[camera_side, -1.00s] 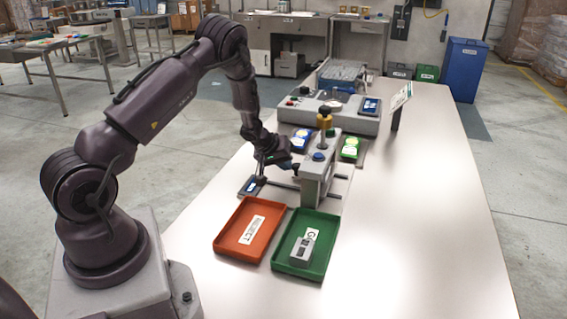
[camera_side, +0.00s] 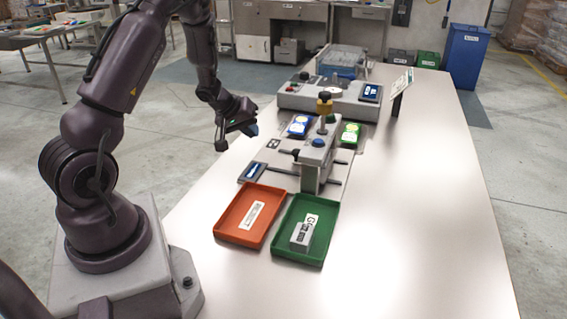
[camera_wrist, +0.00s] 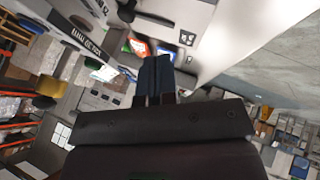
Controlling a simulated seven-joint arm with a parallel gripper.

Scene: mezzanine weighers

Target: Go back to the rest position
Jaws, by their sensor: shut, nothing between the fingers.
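My gripper (camera_side: 238,135) hangs in the air at the left edge of the table, left of the grey machine fixture (camera_side: 318,165). It is shut and empty, touching nothing. Its closed fingers also show in the wrist view (camera_wrist: 154,78), where the view is tilted. A small grey block (camera_side: 300,236) lies in the green tray (camera_side: 277,244). The red tray (camera_side: 226,234) beside it holds only a white label.
A grey console (camera_side: 318,100) with a small screen stands behind the fixture. Blue and green lit pads (camera_side: 350,134) flank the fixture's post. A small sign (camera_side: 400,88) stands at the back right. The table's right side (camera_side: 420,220) is clear.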

